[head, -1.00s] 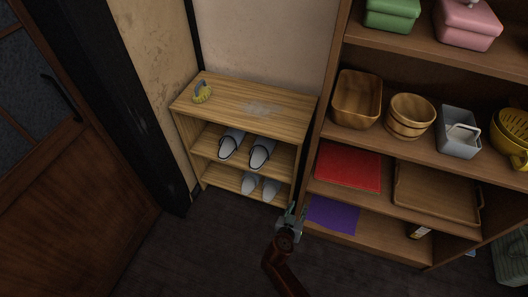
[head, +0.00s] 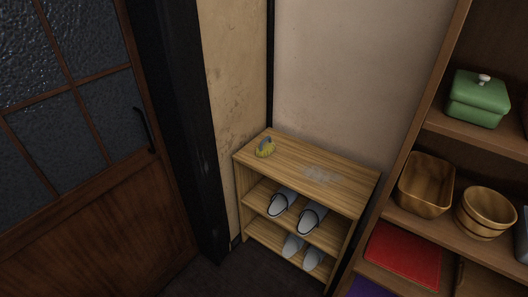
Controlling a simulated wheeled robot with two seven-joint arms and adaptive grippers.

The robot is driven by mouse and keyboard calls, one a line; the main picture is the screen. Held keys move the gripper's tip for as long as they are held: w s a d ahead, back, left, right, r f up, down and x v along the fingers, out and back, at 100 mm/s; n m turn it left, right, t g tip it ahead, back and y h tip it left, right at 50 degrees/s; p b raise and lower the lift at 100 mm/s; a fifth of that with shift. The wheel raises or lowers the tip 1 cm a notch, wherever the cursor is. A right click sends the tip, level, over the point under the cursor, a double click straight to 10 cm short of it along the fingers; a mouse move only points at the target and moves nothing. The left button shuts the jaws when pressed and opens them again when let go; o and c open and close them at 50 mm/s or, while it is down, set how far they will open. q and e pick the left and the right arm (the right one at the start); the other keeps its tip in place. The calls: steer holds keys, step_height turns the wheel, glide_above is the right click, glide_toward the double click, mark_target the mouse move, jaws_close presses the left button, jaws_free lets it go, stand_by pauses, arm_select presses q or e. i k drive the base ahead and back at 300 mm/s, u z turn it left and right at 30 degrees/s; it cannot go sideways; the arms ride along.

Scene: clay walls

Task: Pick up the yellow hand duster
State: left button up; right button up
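The yellow hand duster (head: 265,149) lies on the top of a small wooden shoe rack (head: 343,191), near its left back corner. It has yellow bristles and a grey-blue handle arching over them. Neither of my grippers shows in the head view now, so nothing is seen touching the duster.
A pale dusty patch (head: 320,174) marks the rack top. Grey slippers (head: 311,217) sit on the rack's lower shelves. A tall shelf at right holds a green box (head: 478,98), a wooden bin (head: 426,184), a wooden bucket (head: 485,213) and a red cloth (head: 403,254). A wooden door (head: 96,222) stands at left.

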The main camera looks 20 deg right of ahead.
mark_target(266, 147)
steer(key=u, duration=0.2)
steer(key=i, duration=1.4)
steer(key=z, duration=0.05)
